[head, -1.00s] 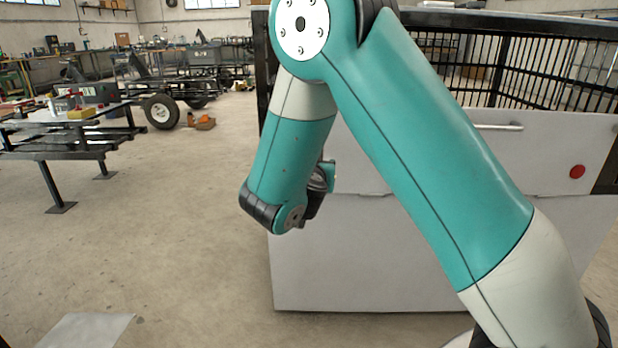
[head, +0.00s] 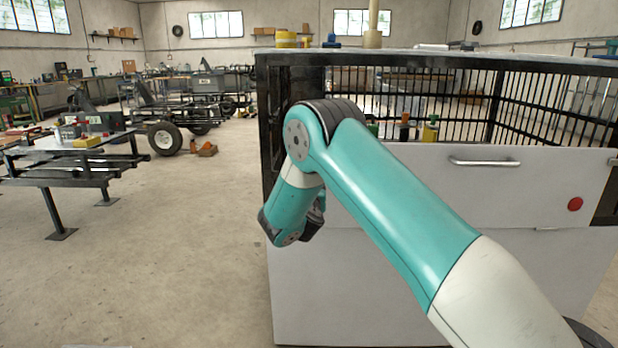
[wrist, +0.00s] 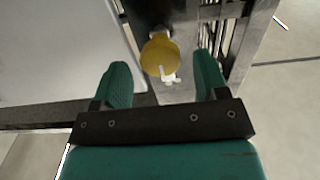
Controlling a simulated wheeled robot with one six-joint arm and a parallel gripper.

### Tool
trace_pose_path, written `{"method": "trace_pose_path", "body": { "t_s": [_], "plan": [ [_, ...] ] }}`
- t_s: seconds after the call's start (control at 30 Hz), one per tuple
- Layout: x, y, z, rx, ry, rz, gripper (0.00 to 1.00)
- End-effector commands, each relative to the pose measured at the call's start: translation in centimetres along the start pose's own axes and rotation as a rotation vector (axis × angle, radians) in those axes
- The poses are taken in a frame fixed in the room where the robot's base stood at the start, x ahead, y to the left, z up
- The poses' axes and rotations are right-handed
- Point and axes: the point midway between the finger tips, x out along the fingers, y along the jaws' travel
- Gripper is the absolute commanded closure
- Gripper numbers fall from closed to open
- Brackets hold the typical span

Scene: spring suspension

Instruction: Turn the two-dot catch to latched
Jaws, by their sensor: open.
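A yellow round knob (wrist: 159,54) with a small white piece at its lower edge shows in the wrist view, on a grey metal post (wrist: 185,22). It may be the catch, but I cannot make out any dots on it or its setting. My gripper (wrist: 161,68) has its two green fingers apart, one on each side of the knob in the picture. I see no clear contact. In the head view my gripper (head: 317,216) is mostly hidden behind my arm, in front of the left part of the white cabinet (head: 420,270).
The cabinet front has a metal handle (head: 484,162) and a red button (head: 575,204). Black bars (head: 560,105) stand behind it, with small coloured items on the ledge. A work table (head: 75,150) stands at left. The floor between is clear.

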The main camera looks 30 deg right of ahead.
Motion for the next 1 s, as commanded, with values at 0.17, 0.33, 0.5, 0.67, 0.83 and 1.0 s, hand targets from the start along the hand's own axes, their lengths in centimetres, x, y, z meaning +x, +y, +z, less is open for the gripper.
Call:
{"method": "trace_pose_path", "body": {
  "t_s": [0.17,0.33,0.5,0.67,0.83,1.0],
  "plan": [
    [2.9,0.1,0.0,0.001,0.001,0.002,0.33],
    [4.2,0.0,0.0,0.000,0.000,0.001,0.33],
    [4.4,0.0,0.0,-0.001,-0.001,-0.001,0.33],
    [4.4,0.0,0.0,-0.001,-0.001,-0.001,0.38],
    [4.4,0.0,0.0,-0.001,-0.001,0.000,0.77],
    [4.4,0.0,0.0,-0.001,-0.001,0.000,1.00]
  ]
}}
